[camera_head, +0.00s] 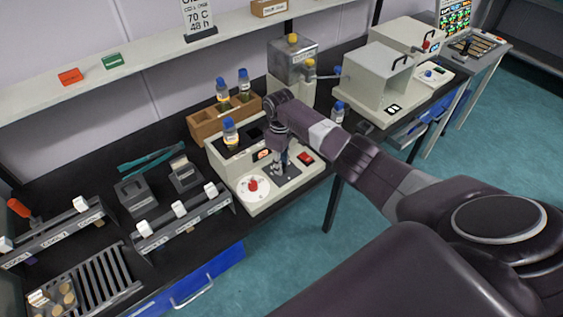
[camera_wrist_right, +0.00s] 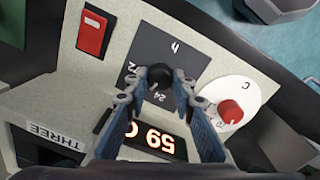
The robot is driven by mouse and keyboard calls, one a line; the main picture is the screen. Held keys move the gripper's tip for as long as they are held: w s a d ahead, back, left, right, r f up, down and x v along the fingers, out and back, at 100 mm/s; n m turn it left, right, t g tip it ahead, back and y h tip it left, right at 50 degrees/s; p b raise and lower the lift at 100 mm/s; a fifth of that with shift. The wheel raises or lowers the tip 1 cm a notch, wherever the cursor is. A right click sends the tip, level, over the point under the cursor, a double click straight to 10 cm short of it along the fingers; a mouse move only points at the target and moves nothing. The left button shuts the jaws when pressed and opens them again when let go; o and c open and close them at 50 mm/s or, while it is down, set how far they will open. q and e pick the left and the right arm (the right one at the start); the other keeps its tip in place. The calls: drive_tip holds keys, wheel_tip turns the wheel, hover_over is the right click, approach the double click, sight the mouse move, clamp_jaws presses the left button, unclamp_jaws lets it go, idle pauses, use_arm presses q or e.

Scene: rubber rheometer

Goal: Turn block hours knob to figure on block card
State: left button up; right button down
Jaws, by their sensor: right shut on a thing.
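The heating block unit (camera_head: 225,160) stands on the black bench, with a dark plate on its sloped front. The hours knob (camera_wrist_right: 158,84) is small and black, on the dark plate (camera_wrist_right: 168,58) marked "h", with the figure "24" beside it. My right gripper (camera_head: 280,168) reaches down over that plate. In the right wrist view its fingertips (camera_wrist_right: 158,82) are closed on the knob from both sides. The fingers hide part of the plate's figures, so the knob's setting is unclear. A white card (camera_head: 198,20) on the shelf reads "70 C" and "48 h". My left gripper is not in view.
Beside the hours plate are a white dial with a red knob (camera_wrist_right: 231,111), a red switch (camera_wrist_right: 96,32) and a lit display (camera_wrist_right: 150,137).

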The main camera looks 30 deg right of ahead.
drive_tip(key=shift+w+r+m, duration=0.1)
drive_tip(key=shift+r+m, duration=0.05)
drive_tip(key=shift+m, duration=0.75)
drive_tip(key=c, duration=1.8)
unclamp_jaws()
drive_tip(key=shift+c, duration=0.2)
drive_tip(key=shift+o, duration=1.1)
wheel_tip(320, 180, up, 12)
drive_tip(key=shift+a, duration=0.2)
